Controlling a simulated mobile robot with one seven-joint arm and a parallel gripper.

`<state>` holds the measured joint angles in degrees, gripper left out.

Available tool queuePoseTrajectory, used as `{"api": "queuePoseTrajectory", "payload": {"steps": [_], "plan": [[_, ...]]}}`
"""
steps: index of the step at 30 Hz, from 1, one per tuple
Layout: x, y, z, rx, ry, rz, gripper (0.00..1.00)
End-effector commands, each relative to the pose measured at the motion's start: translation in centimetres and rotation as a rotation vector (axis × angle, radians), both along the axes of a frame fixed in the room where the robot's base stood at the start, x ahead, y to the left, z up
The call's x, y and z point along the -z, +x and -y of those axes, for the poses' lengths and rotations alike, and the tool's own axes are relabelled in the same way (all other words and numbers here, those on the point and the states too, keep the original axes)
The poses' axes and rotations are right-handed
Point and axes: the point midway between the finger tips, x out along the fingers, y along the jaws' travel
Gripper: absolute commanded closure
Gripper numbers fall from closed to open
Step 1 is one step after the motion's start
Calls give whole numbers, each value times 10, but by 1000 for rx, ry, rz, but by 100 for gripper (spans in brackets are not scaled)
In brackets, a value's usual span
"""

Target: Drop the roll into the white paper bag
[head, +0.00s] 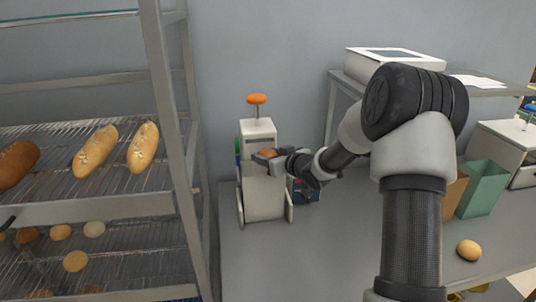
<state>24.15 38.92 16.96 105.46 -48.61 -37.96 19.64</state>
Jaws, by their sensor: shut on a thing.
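My gripper (266,156) is at the end of my arm, which reaches left across the worktop. It is shut on a small brown roll (268,152), partly hidden by the fingers. The gripper and roll appear in front of the upper body of a white machine (264,196) with an orange knob; I cannot tell the gap between them. I cannot make out a white paper bag. A green bag (484,190) and a brown bag (453,196) stand at the right, the brown one partly hidden by my arm.
Another round roll (468,250) lies at the worktop's right front. A steel rack (178,150) with loaves and rolls stands at left. A blue and red item (308,192) is behind my gripper. The worktop (320,255) is clear at its front middle.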

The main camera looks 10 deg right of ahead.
Motion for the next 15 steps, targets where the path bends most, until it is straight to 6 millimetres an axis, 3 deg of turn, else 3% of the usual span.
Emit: {"api": "queuePoseTrajectory", "payload": {"steps": [1, 6, 15], "plan": [[12, 0, 0, 0, 0, -1, 72], [28, 0, 0, 0, 0, -1, 72], [30, 0, 0, 1, 1, 0, 72]]}}
